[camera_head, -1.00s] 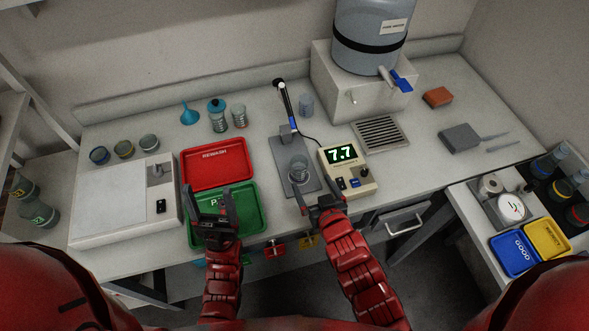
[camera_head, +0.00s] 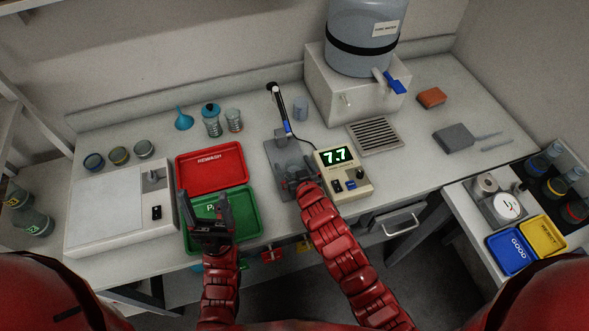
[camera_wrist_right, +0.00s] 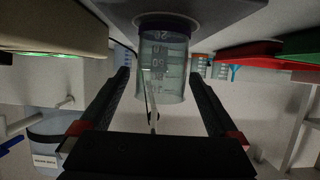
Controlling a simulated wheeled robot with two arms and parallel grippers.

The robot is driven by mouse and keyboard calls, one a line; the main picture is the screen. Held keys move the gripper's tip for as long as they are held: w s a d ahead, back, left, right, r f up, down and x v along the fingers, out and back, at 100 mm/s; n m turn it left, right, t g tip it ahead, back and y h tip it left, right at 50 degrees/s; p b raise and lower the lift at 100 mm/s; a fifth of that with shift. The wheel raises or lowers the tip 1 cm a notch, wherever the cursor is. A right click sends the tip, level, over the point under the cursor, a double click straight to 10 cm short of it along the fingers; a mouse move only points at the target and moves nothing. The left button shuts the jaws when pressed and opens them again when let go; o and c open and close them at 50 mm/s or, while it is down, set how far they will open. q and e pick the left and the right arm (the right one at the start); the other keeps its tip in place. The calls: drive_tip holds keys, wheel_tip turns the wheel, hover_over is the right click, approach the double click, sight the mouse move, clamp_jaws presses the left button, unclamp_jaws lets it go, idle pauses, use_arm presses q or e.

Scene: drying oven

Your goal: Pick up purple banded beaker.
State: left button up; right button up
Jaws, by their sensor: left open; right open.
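The purple banded beaker (camera_wrist_right: 163,68) is clear, with graduation marks and a dark purplish band at its base. It stands on the grey plate of the pH meter stand (camera_head: 279,150), and in the head view my right gripper (camera_head: 299,184) largely hides it. In the right wrist view my right gripper (camera_wrist_right: 160,80) is open, with one finger on each side of the beaker. Gaps show between fingers and glass. My left gripper (camera_head: 205,212) is open and empty over the green tray (camera_head: 243,207).
The meter reading 7.7 (camera_head: 343,173) stands just right of the stand. The probe arm (camera_head: 281,108) rises behind the beaker. A red tray (camera_head: 211,165) lies to the left. Beakers and bottles stand at the back left. A water dispenser (camera_head: 350,95) stands at the back right.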

drive_tip(key=shift+x, duration=1.2)
clamp_jaws()
drive_tip(key=shift+r, duration=0.2)
